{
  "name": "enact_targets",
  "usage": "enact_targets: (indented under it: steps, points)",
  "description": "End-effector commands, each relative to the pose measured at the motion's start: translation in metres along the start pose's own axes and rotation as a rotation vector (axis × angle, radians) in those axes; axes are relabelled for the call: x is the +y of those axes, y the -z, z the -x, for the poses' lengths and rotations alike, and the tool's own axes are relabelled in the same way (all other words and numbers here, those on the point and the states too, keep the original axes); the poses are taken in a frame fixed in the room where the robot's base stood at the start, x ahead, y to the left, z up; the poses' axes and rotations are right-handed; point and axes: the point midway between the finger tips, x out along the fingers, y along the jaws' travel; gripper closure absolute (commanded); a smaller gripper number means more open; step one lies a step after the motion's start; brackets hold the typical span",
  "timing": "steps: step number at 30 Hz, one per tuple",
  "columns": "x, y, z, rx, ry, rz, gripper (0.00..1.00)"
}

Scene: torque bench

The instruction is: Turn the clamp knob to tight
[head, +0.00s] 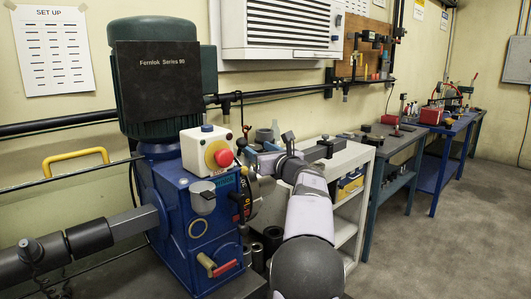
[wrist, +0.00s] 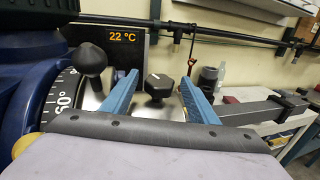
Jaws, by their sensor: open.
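A black faceted knob (wrist: 159,86), which looks like the clamp knob, stands on a shiny round plate with a degree scale (wrist: 62,98) in the wrist view. My gripper (wrist: 159,77) is open, its two blue fingers to the left and right of the knob in the picture, with visible gaps on both sides. I cannot tell whether the fingertips reach the knob's depth. A black ball-ended handle (wrist: 91,59) rises left of the left finger. In the head view, the blue machine (head: 190,215) and my arm mostly hide the plate, and the knob does not show clearly.
A dark display reading 22 °C (wrist: 122,38) is behind the plate. A dark cylindrical part (wrist: 207,78) stands just beyond the right finger. A shelf cart (head: 350,155) stands right of my arm.

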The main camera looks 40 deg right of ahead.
Motion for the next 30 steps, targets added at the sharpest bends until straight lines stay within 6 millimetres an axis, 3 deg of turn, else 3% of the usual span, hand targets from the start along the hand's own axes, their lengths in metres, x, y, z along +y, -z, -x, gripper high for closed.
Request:
enact_targets:
  steps: [30]
  points:
    - [-0.0071, -0.0050, -0.0012, 0.003, -0.329, 0.053, 0.45]
